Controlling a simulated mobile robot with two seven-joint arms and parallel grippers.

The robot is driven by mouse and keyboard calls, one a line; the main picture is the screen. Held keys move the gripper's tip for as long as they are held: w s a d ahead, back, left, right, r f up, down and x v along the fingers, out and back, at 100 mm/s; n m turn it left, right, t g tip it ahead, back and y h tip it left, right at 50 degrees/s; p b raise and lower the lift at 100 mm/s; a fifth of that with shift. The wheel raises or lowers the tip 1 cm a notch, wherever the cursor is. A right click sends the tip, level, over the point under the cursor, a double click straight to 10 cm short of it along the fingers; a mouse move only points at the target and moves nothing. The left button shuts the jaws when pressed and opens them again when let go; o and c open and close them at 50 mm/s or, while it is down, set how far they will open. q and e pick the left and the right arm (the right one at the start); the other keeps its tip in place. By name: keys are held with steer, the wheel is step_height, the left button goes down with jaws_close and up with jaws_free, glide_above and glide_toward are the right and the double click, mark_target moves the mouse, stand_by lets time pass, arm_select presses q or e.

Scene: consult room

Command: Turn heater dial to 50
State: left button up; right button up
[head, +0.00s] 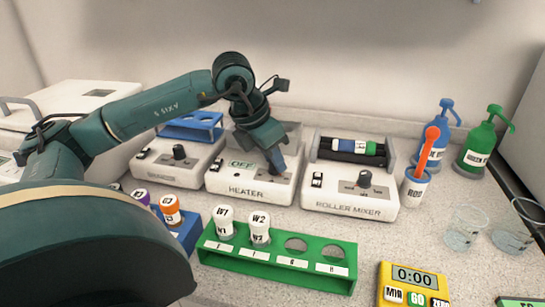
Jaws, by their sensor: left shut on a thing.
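The heater (222,181) is a white box labelled HEATER at the back middle of the bench. Its display (242,164) reads OFF in green. My left gripper (278,165) reaches down onto the right side of the heater's front panel. Its jaws are shut on the heater dial, which the fingers mostly hide, so I cannot read the dial's setting. My right gripper is not in view.
The roller mixer (345,201) stands close to the heater's right, and a shaker (155,172) with a blue rack stands to its left. A green rack (280,268) with two white-capped tubes is in front. A yellow timer (412,288) sits at front right.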

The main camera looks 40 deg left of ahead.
arm_select(q)
steer(key=shift+n+y, duration=0.3)
steer(key=shift+n, duration=0.3)
steer(key=o, duration=1)
steer(key=shift+p+v, duration=0.9)
steer(key=shift+v, duration=5.65)
steer(key=shift+s+d, duration=0.1)
